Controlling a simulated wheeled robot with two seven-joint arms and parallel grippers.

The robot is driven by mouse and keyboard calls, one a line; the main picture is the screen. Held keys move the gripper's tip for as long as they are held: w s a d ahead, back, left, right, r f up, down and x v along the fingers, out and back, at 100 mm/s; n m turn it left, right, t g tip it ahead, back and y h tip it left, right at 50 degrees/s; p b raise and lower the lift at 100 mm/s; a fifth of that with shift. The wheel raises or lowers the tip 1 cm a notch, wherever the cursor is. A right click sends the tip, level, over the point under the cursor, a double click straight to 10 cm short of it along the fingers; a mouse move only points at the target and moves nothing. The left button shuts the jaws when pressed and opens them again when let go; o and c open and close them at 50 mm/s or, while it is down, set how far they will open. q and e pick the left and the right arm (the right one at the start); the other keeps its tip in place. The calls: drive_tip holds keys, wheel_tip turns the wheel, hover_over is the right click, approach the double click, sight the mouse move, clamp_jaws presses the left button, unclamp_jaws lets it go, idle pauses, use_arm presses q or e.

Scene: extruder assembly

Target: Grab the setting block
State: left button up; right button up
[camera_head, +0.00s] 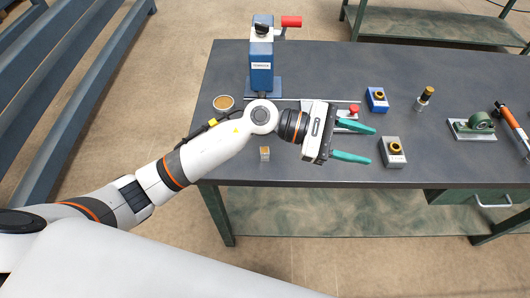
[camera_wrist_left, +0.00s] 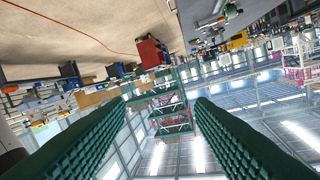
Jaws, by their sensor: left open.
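I cannot tell for sure which part is the setting block. A grey block with a yellow-and-black ring on top (camera_head: 393,153) sits on the table, near its front edge. A similar blue block (camera_head: 377,99) sits behind it. A small silver block with an orange-brown top (camera_head: 265,154) stands near the front left edge. My left gripper (camera_head: 371,146) is open and empty, its green fingers pointing right, just left of the grey block in the head view. In the left wrist view the fingers (camera_wrist_left: 165,115) are apart, with only the distant hall between them. My right gripper is out of view.
The dark table (camera_head: 440,75) carries a blue press (camera_head: 261,65) with a red handle, a bowl (camera_head: 223,102), a black-and-gold part (camera_head: 425,98), a green bearing housing (camera_head: 479,123) and an orange tool (camera_head: 511,125). A fixture with a red knob (camera_head: 353,110) is partly behind my gripper.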

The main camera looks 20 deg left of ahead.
use_arm(q)
drive_tip(key=w+a+f+m+g+y, duration=0.2)
drive_tip(key=a+f+m+y, duration=0.3)
drive_tip(key=f+m+y, duration=0.15)
drive_tip(key=m+y, duration=0.4)
drive_tip(key=y, duration=0.6)
hover_over(265, 150)
wheel_tip(265, 150, down, 3)
drive_tip(key=shift+t, duration=0.4)
wheel_tip(265, 150, down, 6)
drive_tip(key=p, duration=0.2)
drive_tip(key=shift+a+r+p, duration=0.1)
drive_tip(key=shift+r+p, duration=0.1)
drive_tip(key=shift+p, duration=0.2)
wheel_tip(265, 150, down, 5)
drive_tip(key=p, duration=0.2)
drive_tip(key=shift+s+p, duration=0.1)
drive_tip(key=shift+p, duration=0.2)
drive_tip(key=shift+f, duration=0.15)
clamp_jaws()
